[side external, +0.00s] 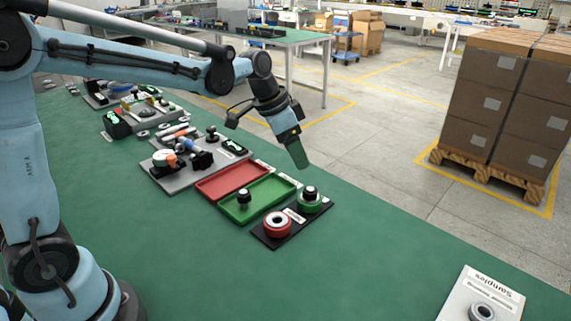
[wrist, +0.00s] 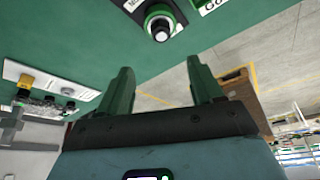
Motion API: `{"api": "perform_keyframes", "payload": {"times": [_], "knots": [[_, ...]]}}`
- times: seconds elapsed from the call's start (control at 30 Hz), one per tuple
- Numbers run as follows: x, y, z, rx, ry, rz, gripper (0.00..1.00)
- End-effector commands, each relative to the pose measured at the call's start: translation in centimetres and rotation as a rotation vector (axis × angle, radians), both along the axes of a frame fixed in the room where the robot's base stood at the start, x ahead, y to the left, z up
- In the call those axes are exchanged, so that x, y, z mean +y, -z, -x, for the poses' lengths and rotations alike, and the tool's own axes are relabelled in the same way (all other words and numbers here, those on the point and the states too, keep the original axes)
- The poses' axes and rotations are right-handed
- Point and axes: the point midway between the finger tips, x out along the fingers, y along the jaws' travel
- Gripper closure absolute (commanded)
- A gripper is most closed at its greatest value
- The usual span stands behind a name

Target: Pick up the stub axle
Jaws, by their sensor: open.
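Two parts could be the stub axle; I cannot tell which. One is a dark-topped metal part (side external: 244,196) upright in the green tray (side external: 263,205). The other is a black-topped part (side external: 310,192) in a green ring on the black plate (side external: 268,241). My gripper (side external: 302,163) is open and empty above the far side of the trays and plate, apart from both parts. In the wrist view my gripper (wrist: 160,78) shows two spread green fingers. A dark round part (wrist: 160,27) with a pale rim and green ring lies beyond them at the top edge.
A red ring part (side external: 277,223) sits on the black plate. A red tray (side external: 232,181) adjoins the green tray. A grey board (side external: 177,179) with several parts lies left of it. A white Samples plate (side external: 463,306) is at front right. The bench's front middle is clear.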

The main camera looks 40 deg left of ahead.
Motion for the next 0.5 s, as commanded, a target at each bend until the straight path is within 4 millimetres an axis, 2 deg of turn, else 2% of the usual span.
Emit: {"api": "perform_keyframes", "payload": {"times": [0.3,0.5], "knots": [[-0.9,4.6,-1.7,0.0,0.001,0.0,0.34],[-1.1,5.8,-2.1,-0.001,0.001,-0.001,0.34]]}}
